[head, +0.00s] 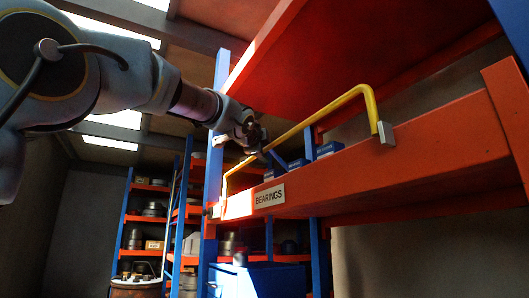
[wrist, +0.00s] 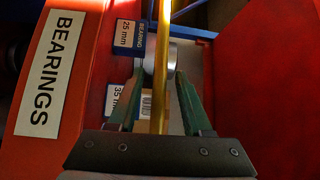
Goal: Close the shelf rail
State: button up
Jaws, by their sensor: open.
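The shelf rail (head: 318,118) is a yellow bent bar. It stands above the orange shelf beam (head: 300,189) labelled BEARINGS, with its ends at the grey brackets on the beam. My gripper (head: 262,152) is at the left-middle stretch of the rail. In the wrist view, the yellow bar (wrist: 164,30) runs between the two dark green fingers of my gripper (wrist: 159,82). The fingers are open, with a gap on each side of the bar. The far stretch of the bar is bright with glare.
Blue and white bearing boxes (wrist: 128,35) sit on the shelf behind the beam, close to the fingers. A grey round part (wrist: 168,57) lies beyond the fingertips. A red-orange upper shelf (head: 350,50) hangs overhead. A blue post (head: 214,130) stands left of the gripper.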

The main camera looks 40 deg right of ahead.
jog(key=b+v, duration=0.3)
jog(key=v, duration=0.7)
jog(key=shift+f, duration=0.1)
jog(key=w+a+f+n+y, duration=0.3)
jog(key=w+f, duration=0.2)
jog(key=f, duration=0.4)
jog(key=w+a+f+n+g+y, duration=0.1)
jog(key=w+a+f+n+y, duration=0.25)
jog(key=f, duration=0.55)
jog(key=w+a+f+n+y, duration=0.1)
jog(key=w+a+f+n, duration=0.2)
jog(key=w+f, duration=0.5)
jog(key=a+f+n+g+y, duration=0.1)
jog(key=a+f+n+y, duration=0.15)
jog(key=a+f, duration=0.65)
jog(key=a+f+n+g+y, duration=0.2)
jog(key=a+f+n, duration=0.3)
jog(key=f, duration=0.7)
jog(key=s+a+f+n+g+y, duration=0.2)
jog(key=s+a+f+n+g, duration=0.3)
jog(key=s+a+f+n, duration=0.4)
jog(key=s+a+f, duration=0.7)
jog(key=a+f, duration=0.2)
jog(key=f, duration=0.1)
jog(key=shift+f+g, duration=0.35)
jog(key=shift+g, duration=0.05)
